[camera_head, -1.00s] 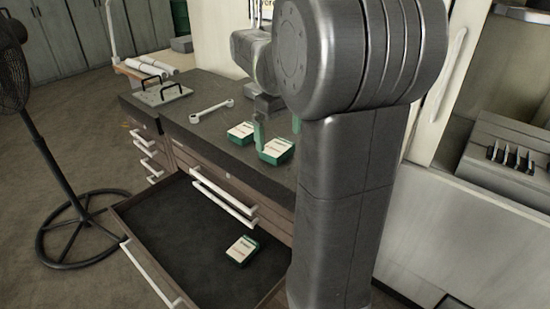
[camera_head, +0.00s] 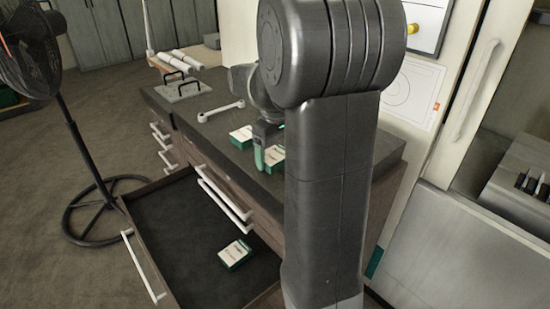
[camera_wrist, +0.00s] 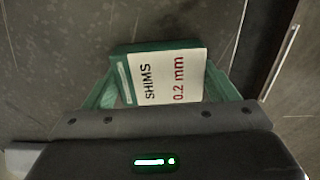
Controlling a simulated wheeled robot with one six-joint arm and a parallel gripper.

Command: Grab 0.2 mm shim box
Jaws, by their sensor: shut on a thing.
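The 0.2 mm shim box (camera_wrist: 172,78) is green with a white label reading "SHIMS 0.2 mm". It sits between the green fingers of my gripper (camera_wrist: 168,88) in the wrist view, and the gripper is shut on it. In the head view, this box (camera_head: 276,158) is at the worktop's front edge, partly hidden by my gripper (camera_head: 265,150) and arm. I cannot tell whether it is touching the worktop.
A similar box (camera_head: 241,137) stands just left on the worktop (camera_head: 215,132), near a wrench (camera_head: 221,111) and a handled plate (camera_head: 184,91). Another box (camera_head: 234,254) lies in the open drawer (camera_head: 185,250). A fan (camera_head: 75,125) stands at left.

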